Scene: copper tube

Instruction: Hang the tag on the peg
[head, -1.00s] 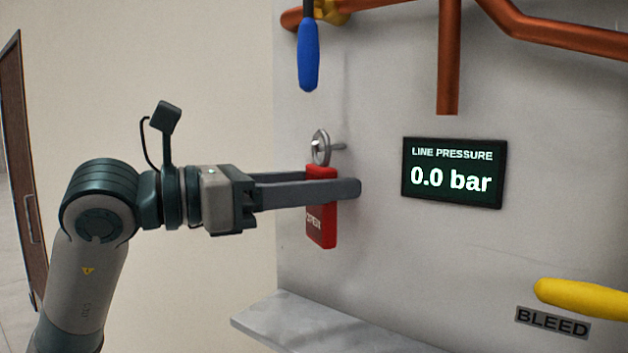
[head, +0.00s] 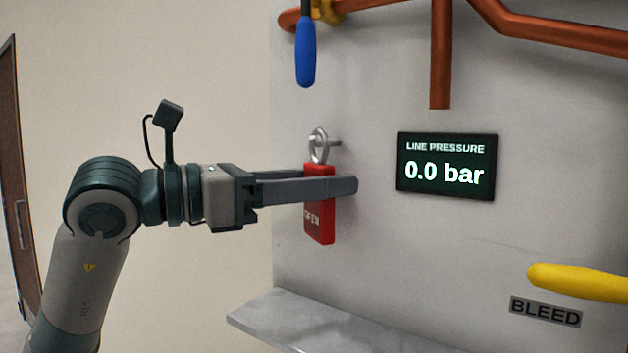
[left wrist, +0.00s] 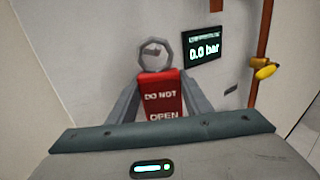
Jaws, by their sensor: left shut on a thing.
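My left gripper (head: 328,186) is shut on the red tag (head: 319,226), gripping its upper part with the tag hanging upright. The tag has a metal ring (head: 318,146) on top. In the left wrist view the tag (left wrist: 162,97) reads "DO NOT OPEN" and its ring (left wrist: 153,53) stands above it. The peg (head: 335,143) is a short metal pin on the panel, level with the ring. In the head view the ring overlaps the peg; in the wrist view the peg's end shows within the ring. I cannot tell whether the ring is around it. My right gripper is out of view.
The panel carries a pressure display (head: 446,167) reading 0.0 bar, copper pipes (head: 440,55), a blue handle (head: 306,52) above the tag and a yellow handle (head: 575,282) at lower right. A grey shelf (head: 300,322) juts out below.

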